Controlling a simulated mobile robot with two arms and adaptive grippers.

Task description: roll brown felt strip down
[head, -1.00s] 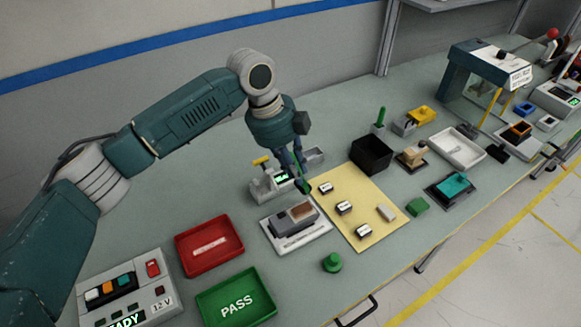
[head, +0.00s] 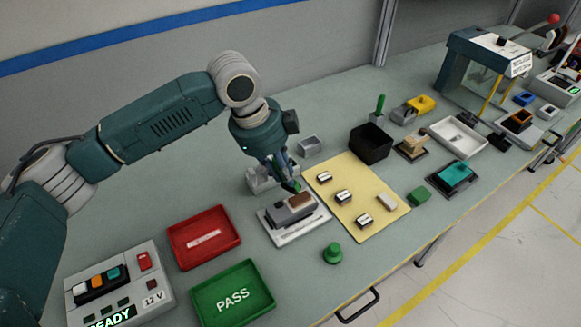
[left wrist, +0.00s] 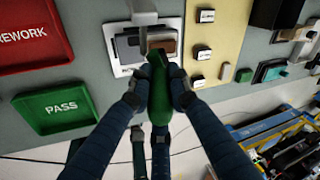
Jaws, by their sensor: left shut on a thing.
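The grey dashboard module (head: 288,211) sits on a white plate (head: 300,229), with the brown felt strip (head: 299,200) along its top toward the back right. My left gripper (head: 287,180) is shut on a green handle (head: 291,185) just behind and above the strip. In the left wrist view the green handle (left wrist: 159,90) lies between the two fingers. I cannot tell whether the tool touches the strip. My right gripper is not in view.
A red tray (head: 234,239) and a green PASS tray (head: 265,297) stand left of the module. A yellow mat (head: 336,172) with small labelled parts lies to the right, near a black bin (head: 389,143). A green knob (head: 333,253) stands in front.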

